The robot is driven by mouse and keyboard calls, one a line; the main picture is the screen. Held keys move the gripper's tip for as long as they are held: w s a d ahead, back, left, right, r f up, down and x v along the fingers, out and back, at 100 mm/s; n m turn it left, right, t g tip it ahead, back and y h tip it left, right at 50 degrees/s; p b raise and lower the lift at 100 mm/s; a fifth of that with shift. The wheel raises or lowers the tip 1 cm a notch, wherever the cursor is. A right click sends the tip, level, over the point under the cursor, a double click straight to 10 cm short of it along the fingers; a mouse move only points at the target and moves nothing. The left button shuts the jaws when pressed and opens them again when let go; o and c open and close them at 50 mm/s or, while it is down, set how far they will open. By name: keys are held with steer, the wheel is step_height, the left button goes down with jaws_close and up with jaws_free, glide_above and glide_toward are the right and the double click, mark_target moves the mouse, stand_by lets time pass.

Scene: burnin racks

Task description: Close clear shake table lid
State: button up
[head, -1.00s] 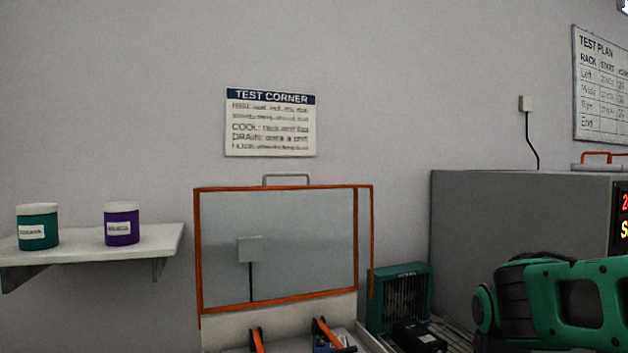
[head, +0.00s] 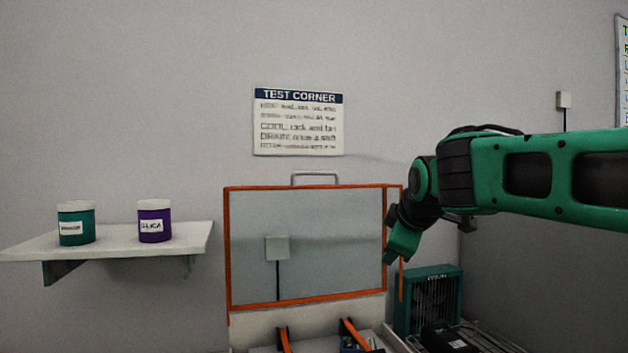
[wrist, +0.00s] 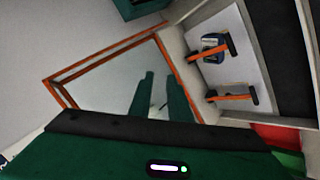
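The clear shake table lid (head: 338,235) stands open and upright, an orange-framed pane with a grey handle (head: 315,176) on its top edge. The white shake table (head: 300,310) is below it, mostly cut off. The lid also shows tilted in the wrist view (wrist: 106,84). My gripper (head: 394,258) is at the lid's right edge in the head view, overlapping it; contact cannot be told. In the wrist view my gripper's two green fingers (wrist: 159,97) are apart, with nothing visible between them, in front of the lid pane.
Orange clamps (wrist: 234,97) and a small blue device (wrist: 213,42) are on the table's bed. A shelf (head: 110,243) with two jars is at left.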

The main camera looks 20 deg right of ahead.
mark_target(314, 173)
steer(key=w+a+r+n+t+y, duration=0.1)
steer(key=w+a+r+n+t, duration=0.25)
steer(key=a+r, duration=0.4)
steer(key=w+a+r+n+t+y, duration=0.15)
steer(key=w+a+r+n, duration=0.35)
steer(key=r, duration=0.6)
steer(key=shift+h, duration=0.25)
steer(key=x, duration=1)
steer(key=shift+w, duration=0.25)
